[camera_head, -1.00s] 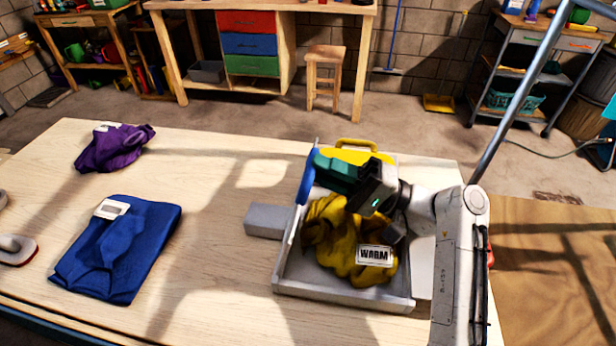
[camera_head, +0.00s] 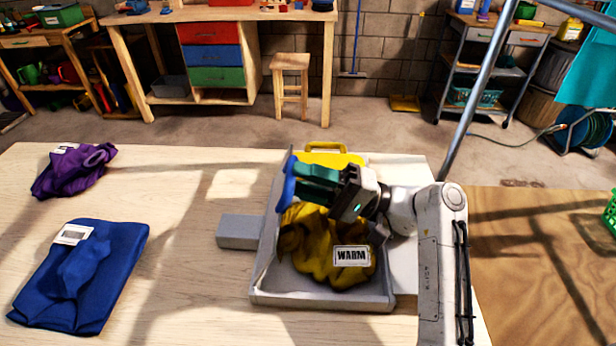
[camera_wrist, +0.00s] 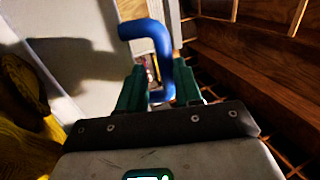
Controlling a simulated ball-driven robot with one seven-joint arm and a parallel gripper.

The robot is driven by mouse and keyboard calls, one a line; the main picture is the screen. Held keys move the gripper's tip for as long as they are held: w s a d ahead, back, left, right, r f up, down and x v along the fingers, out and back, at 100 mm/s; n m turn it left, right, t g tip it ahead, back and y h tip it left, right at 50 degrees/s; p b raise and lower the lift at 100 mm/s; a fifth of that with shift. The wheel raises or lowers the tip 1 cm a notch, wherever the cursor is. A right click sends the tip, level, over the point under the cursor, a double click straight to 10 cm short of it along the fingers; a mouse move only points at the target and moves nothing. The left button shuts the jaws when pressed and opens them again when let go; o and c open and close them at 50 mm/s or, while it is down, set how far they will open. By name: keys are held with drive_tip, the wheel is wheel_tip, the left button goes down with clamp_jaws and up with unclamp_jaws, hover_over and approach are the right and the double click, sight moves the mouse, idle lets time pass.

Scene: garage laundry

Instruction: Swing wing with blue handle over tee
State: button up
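A grey folding board (camera_head: 320,297) lies on the table. Its wing with the blue handle (camera_head: 262,250) stands raised along the left side. The blue handle (camera_head: 287,185) is at that wing's far end. A crumpled yellow tee (camera_head: 325,245) with a "WARM" label lies on the board's middle. My gripper (camera_head: 310,180) reaches over the board from the right, its green fingers at the blue handle. In the wrist view, the lower end of the blue handle (camera_wrist: 163,80) sits between the fingertips (camera_wrist: 160,95), which look closed on it. The tee (camera_wrist: 25,130) shows at left.
A yellow handle (camera_head: 325,148) is at the board's far end. A grey block (camera_head: 237,231) stands left of the board. A folded blue garment (camera_head: 85,275) and a purple one (camera_head: 75,170) lie further left. The table between is clear. A metal pole (camera_head: 480,90) rises behind my arm.

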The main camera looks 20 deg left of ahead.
drive_tip(key=shift+s+a+f, duration=0.15)
drive_tip(key=shift+s+f, duration=0.05)
drive_tip(key=shift+f, duration=0.1)
drive_tip(key=s+d+r, duration=0.5)
drive_tip(key=s+r, duration=0.7)
drive_tip(key=r, duration=0.1)
drive_tip(key=shift+s+d+r+p, duration=0.15)
drive_tip(key=shift+s+r+p, duration=0.15)
drive_tip(key=shift+s, duration=0.05)
